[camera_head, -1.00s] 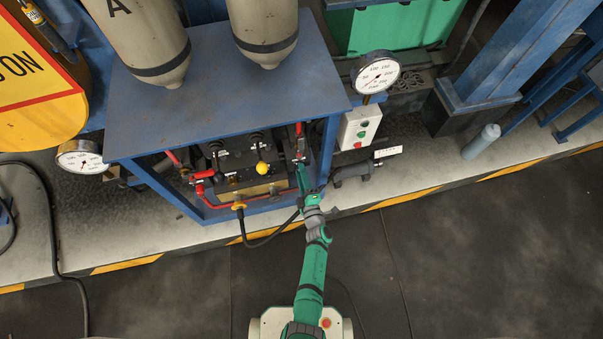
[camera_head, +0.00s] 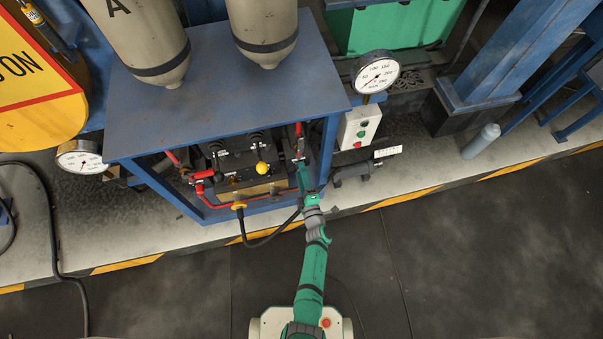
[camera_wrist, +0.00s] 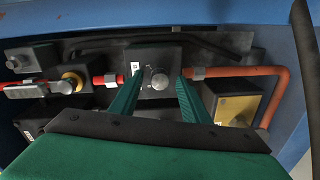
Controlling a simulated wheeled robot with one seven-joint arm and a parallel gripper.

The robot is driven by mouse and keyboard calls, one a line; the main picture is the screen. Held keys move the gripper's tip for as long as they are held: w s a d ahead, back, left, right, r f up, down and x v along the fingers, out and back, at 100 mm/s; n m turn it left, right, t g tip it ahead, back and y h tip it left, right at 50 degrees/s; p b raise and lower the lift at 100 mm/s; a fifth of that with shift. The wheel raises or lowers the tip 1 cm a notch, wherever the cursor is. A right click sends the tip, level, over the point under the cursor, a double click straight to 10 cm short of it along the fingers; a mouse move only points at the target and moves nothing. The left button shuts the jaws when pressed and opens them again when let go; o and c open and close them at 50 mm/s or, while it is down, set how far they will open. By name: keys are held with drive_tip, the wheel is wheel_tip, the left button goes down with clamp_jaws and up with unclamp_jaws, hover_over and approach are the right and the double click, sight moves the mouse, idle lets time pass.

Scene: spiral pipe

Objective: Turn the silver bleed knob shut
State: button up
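The silver bleed knob (camera_wrist: 159,79) is a small round metal knob on a dark block, beside a small white label, in the middle of the wrist view. My gripper (camera_wrist: 159,76) is open, with one green finger to the left of the knob and the other to its right. Gaps show between the knob and both fingertips, so it is not gripped. In the head view, my gripper (camera_head: 303,168) reaches into the right side of the blue frame. I cannot make out the knob there.
The blue frame (camera_head: 226,90) has a flat top above the valves. Red pipes (camera_wrist: 248,71) run on both sides of the knob block. A yellow-faced box (camera_wrist: 236,108) sits to the right. A control box (camera_head: 360,127) and gauge (camera_head: 377,73) stand right of the frame.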

drive_tip(key=shift+s, duration=0.15)
drive_tip(key=v, duration=1)
drive_tip(key=shift+s, duration=0.25)
drive_tip(key=shift+d, duration=0.1)
drive_tip(key=s+r+m+h, duration=0.3)
drive_tip(key=s+r+m, duration=0.75)
drive_tip(key=s, duration=0.65)
drive_tip(key=s+a+r+m, duration=0.1)
drive_tip(key=s+r+m, duration=0.1)
drive_tip(key=r, duration=0.4)
drive_tip(key=s+r+m+g, duration=0.1)
drive_tip(key=s+r+m, duration=0.2)
drive_tip(key=r, duration=0.3)
drive_tip(key=s+a+r+m+h, duration=0.1)
drive_tip(key=s+r+m, duration=0.2)
drive_tip(key=s+r, duration=0.2)
wheel_tip(320, 180, up, 2)
drive_tip(key=shift+a+r, duration=0.1)
drive_tip(key=shift+a, duration=0.2)
